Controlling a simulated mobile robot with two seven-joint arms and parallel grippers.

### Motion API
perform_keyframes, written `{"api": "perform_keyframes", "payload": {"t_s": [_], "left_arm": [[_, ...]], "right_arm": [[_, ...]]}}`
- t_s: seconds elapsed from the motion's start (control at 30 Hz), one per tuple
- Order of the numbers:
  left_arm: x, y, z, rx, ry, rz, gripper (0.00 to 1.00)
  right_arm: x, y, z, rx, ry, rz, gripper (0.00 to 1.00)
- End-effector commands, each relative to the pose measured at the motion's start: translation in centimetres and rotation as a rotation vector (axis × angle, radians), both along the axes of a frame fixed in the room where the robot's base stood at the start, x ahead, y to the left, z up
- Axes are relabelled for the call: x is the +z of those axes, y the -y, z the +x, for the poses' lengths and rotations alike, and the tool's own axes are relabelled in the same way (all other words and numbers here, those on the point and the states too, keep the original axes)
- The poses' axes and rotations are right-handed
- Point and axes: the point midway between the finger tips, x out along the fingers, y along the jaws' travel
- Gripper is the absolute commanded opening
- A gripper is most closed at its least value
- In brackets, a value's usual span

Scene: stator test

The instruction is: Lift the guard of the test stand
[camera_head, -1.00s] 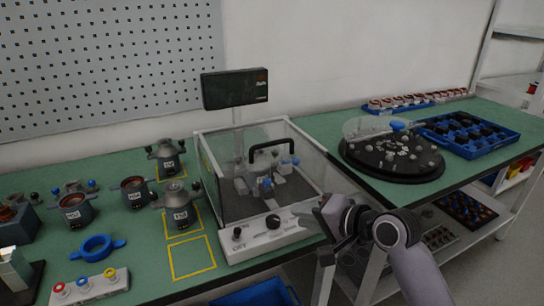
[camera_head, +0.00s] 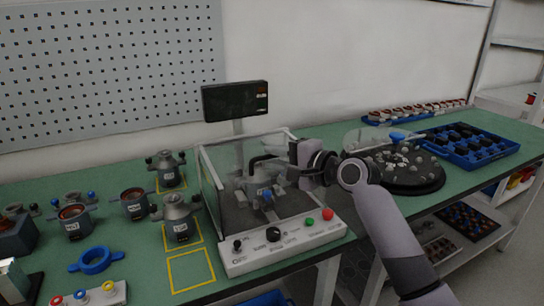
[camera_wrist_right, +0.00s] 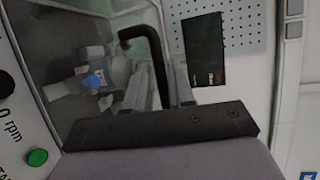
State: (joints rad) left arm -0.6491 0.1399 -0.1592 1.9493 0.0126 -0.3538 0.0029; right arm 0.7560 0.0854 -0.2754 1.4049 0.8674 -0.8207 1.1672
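The test stand (camera_head: 285,256) is a white-fronted box on the green bench with knobs and a green and a red button. Its clear guard (camera_head: 222,165) is down over a grey stator fixture (camera_head: 262,190). The guard's black handle (camera_head: 256,161) is partly hidden by my right gripper (camera_head: 298,165), which is at the handle's right end. In the right wrist view the handle (camera_wrist_right: 146,38) runs down to the dark gripper edge (camera_wrist_right: 165,125). My left gripper is not in view.
A dark display (camera_head: 235,100) stands behind the stand. Several stator housings (camera_head: 180,218) and a blue ring (camera_head: 95,260) are on the left. A round black turntable (camera_head: 405,180) and blue tray (camera_head: 470,148) are on the right, beyond my right arm.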

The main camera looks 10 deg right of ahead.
Motion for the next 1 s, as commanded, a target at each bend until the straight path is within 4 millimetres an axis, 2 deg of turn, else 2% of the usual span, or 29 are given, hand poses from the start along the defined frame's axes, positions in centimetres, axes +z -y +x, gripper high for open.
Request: {"api": "perform_keyframes", "payload": {"t_s": [0.2, 0.53, 0.6, 1.0], "left_arm": [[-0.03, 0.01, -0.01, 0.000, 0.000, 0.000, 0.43], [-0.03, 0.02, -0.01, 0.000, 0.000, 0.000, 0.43], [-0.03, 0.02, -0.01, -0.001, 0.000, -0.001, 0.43], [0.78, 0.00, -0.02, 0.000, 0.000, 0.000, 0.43]], "right_arm": [[-0.19, -0.82, 0.92, 0.000, 0.001, -0.001, 0.23], [-0.23, -0.94, 1.04, 0.000, 0.002, -0.001, 0.23], [-0.22, -0.94, 1.03, 0.000, 0.002, -0.001, 0.00], [0.55, -0.97, 1.13, 0.000, 0.002, 0.001, 0.00]]}}
